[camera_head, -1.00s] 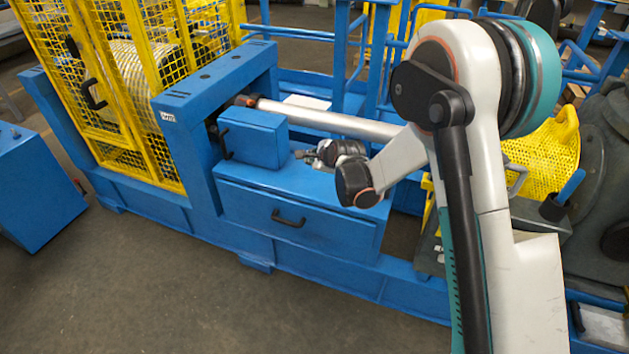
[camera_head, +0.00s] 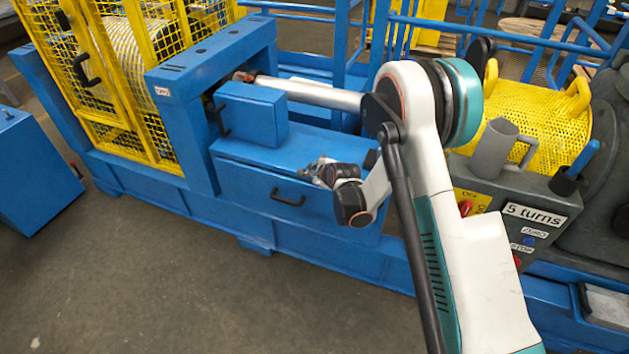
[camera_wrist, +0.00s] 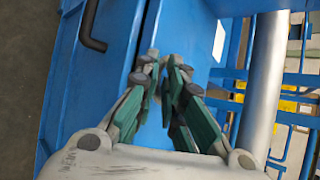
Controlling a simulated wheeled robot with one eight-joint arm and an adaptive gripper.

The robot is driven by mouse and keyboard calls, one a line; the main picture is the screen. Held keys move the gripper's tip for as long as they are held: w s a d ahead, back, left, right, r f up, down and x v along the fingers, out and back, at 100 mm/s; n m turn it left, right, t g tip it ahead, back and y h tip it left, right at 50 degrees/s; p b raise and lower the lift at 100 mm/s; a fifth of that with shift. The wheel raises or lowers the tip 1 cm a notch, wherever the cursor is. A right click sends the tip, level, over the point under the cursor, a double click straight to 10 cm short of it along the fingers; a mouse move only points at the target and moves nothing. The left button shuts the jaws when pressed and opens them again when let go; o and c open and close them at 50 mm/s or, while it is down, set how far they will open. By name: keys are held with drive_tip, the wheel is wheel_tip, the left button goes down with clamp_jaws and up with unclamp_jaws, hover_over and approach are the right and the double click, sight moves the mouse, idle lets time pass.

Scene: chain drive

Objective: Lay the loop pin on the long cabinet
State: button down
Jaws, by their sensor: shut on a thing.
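The long cabinet (camera_head: 245,187) is a blue box with a black handle on its front and a flat top. It also shows in the wrist view (camera_wrist: 75,90). My gripper (camera_head: 306,171) is at the cabinet's right part, near the top's front edge. In the wrist view my gripper (camera_wrist: 161,72) has its green fingers close together, shut on a small grey thing, taken as the loop pin (camera_wrist: 152,54). The fingers hide most of it. I cannot tell whether it touches the cabinet.
A smaller blue box (camera_head: 252,115) stands on the left of the cabinet top. A grey shaft (camera_head: 305,93) runs behind it. The yellow mesh cage (camera_head: 125,75) is at left. A control panel (camera_head: 520,205) and yellow basket (camera_head: 525,135) are at right. The floor in front is clear.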

wheel_tip(320, 180, down, 3)
drive_tip(key=shift+b, duration=0.4)
drive_tip(key=c, duration=1.7)
unclamp_jaws()
drive_tip(key=shift+f, duration=0.1)
